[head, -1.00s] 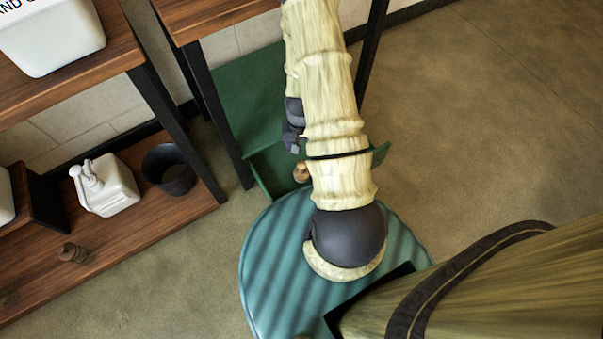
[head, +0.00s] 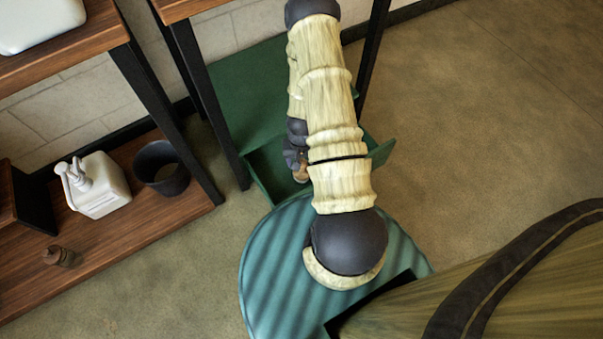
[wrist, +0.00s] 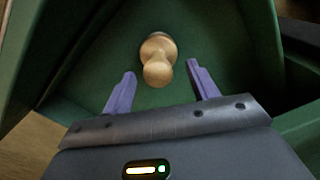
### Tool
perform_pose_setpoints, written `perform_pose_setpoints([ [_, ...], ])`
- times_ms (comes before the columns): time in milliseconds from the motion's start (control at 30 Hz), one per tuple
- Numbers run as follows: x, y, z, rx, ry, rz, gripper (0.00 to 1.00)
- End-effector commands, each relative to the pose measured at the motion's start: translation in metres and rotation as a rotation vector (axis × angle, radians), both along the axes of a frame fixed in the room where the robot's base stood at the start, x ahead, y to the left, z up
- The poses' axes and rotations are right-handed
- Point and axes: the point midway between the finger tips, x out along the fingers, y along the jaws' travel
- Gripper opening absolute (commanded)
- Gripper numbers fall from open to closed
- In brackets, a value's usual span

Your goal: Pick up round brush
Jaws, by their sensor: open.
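The round brush (wrist: 158,58), with a pale wooden knob handle, sits inside a green bin (wrist: 262,45) in the wrist view. Its head is mostly hidden under the knob. In the head view only a bit of the brush (head: 301,173) shows beside my gripper. My gripper (wrist: 160,73) is open, with its two purple fingers on either side of the knob's near end. Gaps show between the knob and both fingers. In the head view my dark gripper (head: 297,155) is partly hidden behind my arm.
The bin (head: 262,176) stands beneath a wooden table (head: 190,8) with black legs. A lower shelf (head: 150,232) at left holds a white pump bottle (head: 104,186), a black cup (head: 160,168) and a dark brown knobbed object (head: 62,256). Floor at right is clear.

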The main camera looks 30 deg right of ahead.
Motion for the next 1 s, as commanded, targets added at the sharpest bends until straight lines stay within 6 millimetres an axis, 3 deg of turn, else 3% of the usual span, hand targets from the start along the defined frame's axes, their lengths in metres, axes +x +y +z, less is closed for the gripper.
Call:
perform_pose_setpoints([
  [267, 0.000, 0.000, 0.000, 0.000, 0.000, 0.000, 0.59],
  [733, 0.002, -0.004, -0.048, 0.002, 0.001, 0.000, 0.59],
  [1000, 0.002, -0.005, -0.051, 0.000, 0.000, 0.000, 0.59],
])
